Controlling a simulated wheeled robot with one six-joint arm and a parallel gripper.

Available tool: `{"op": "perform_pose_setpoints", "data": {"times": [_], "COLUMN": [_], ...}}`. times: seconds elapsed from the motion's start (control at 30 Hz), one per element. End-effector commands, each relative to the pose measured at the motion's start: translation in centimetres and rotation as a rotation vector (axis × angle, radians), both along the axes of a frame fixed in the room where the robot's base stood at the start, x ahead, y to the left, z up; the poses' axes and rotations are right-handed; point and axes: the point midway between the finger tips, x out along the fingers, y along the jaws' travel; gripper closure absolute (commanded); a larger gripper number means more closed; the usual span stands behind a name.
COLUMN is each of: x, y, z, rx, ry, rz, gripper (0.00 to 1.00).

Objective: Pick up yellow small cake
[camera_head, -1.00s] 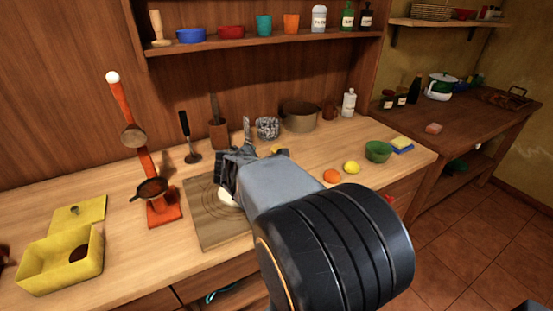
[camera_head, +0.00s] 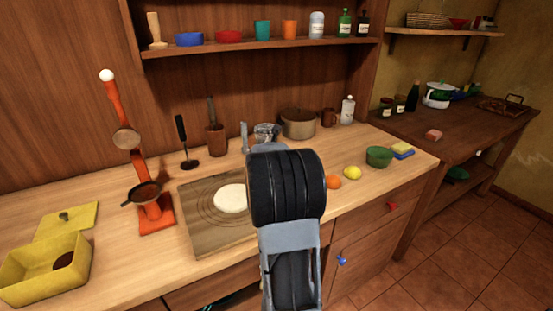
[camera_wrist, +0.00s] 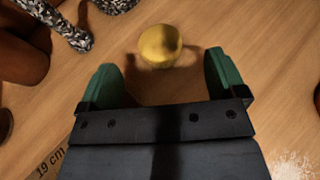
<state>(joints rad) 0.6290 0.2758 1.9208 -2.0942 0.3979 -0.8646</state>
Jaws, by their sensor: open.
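A round yellow small cake (camera_wrist: 160,45) lies on the wooden surface in the wrist view, just beyond my fingertips and roughly centred between them. My gripper (camera_wrist: 164,72) is open and empty, with a green pad on each finger. The cake appears apart from both fingers. In the head view my own arm hides the cake and most of the gripper.
A speckled object (camera_wrist: 66,27) lies left of the cake in the wrist view. A pot (camera_head: 298,124) stands at the back of the counter. The board (camera_head: 192,215) holds white dough (camera_head: 231,198). An orange fruit (camera_head: 333,182), a lemon (camera_head: 352,173) and a green bowl (camera_head: 379,157) stand right.

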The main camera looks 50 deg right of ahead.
Motion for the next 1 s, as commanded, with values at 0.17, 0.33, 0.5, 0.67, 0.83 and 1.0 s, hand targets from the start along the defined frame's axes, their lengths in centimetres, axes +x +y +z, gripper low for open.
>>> {"op": "perform_pose_setpoints", "data": {"times": [0.17, 0.33, 0.5, 0.67, 0.83, 1.0], "x": [0.4, 1.4, 2.6, 3.1, 3.1, 3.1], "y": [-0.7, -2.0, -3.7, -4.4, -4.5, -4.5], "z": [-0.3, -1.3, -2.1, -2.5, -2.5, -2.5], "rx": [0.0, 0.001, 0.002, 0.0, 0.001, 0.0], "ry": [0.0, 0.001, -0.001, -0.001, -0.002, -0.001], "rz": [0.0, -0.001, -0.002, 0.0, -0.001, 0.0], "gripper": [0.1, 0.1, 0.1, 0.1, 0.1, 0.19]}}
